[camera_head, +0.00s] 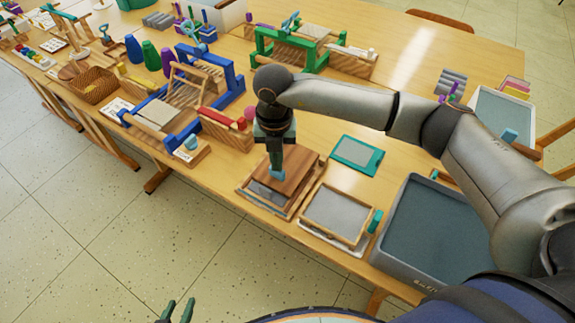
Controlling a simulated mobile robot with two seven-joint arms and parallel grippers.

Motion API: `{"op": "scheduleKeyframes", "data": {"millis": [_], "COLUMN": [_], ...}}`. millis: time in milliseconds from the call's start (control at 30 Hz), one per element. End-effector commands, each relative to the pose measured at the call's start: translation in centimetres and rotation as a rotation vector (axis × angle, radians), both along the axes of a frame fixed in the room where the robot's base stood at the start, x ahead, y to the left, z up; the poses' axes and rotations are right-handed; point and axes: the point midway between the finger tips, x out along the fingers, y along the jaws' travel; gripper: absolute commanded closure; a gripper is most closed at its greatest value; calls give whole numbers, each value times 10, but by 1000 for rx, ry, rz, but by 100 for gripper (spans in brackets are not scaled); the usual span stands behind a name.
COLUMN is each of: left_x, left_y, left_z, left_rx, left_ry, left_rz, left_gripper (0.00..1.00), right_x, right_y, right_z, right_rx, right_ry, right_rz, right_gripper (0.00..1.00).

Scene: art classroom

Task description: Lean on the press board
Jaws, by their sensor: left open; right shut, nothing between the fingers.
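The press board (302,170) is a flat brown wooden square. It lies on top of a wood-framed stack (262,197) near the table's front edge. My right gripper (276,176) points straight down over the left part of the board, fingers shut and empty. Its tips appear to meet the board's top, though exact contact is hard to tell. My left gripper (177,312) is at the bottom edge of the view, away from the table over the floor, with its fingers apart and nothing between them.
A wood-framed grey screen (337,213) lies right of the board, a teal-framed one (357,154) behind. A large grey tray (430,235) stands further right. My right arm crosses above the table.

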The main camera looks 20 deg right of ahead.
Motion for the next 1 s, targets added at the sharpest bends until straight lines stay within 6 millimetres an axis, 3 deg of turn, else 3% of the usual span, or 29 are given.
{"op": "scheduleKeyframes", "data": {"millis": [533,1000], "left_x": [0,0], "left_y": [0,1], "left_z": [0,26], "left_rx": [0,1], "left_ry": [1,1], "left_rz": [0,1], "left_gripper": [57,57], "right_x": [-4,-1], "right_y": [0,0], "right_z": [-5,35], "right_rx": [-4,-1], "right_ry": [12,5], "right_rz": [1,1], "right_gripper": [100,100]}}
